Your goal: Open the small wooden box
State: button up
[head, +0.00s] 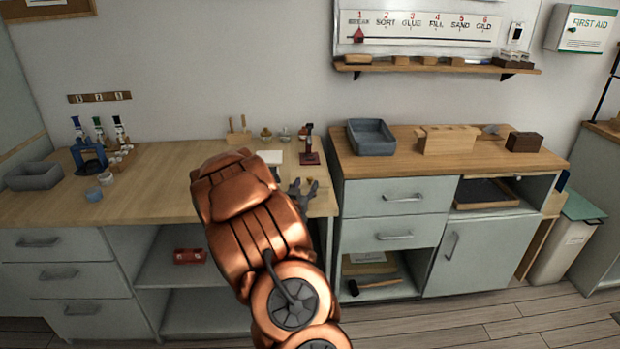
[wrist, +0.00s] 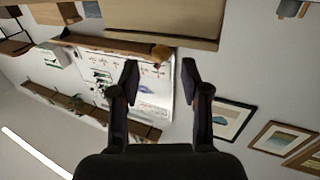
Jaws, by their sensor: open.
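A small dark brown wooden box (head: 524,142) sits at the right end of the right-hand wooden counter. A lighter, longer wooden box-like piece (head: 446,139) stands to its left; I cannot tell for certain which one is the task's box. Both look closed from here. My gripper (head: 304,187) is in front of the right end of the left-hand bench, well to the left of both pieces. In the wrist view my gripper (wrist: 160,75) has its two dark fingers apart with nothing between them.
A blue-grey tray (head: 371,137) stands on the right counter's left end. A red-based stand (head: 310,148) and a white pad (head: 270,157) are on the bench behind my gripper. A wall shelf (head: 437,66) hangs above the counter. Bare counter lies in front of the boxes.

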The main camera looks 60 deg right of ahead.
aim_at(310, 177)
jog(key=x, duration=0.3)
jog(key=shift+d+r, duration=0.1)
jog(key=shift+d, duration=0.1)
jog(key=shift+p+x, duration=0.35)
jog(key=shift+x, duration=0.45)
jog(key=shift+w, duration=0.1)
grip_shut()
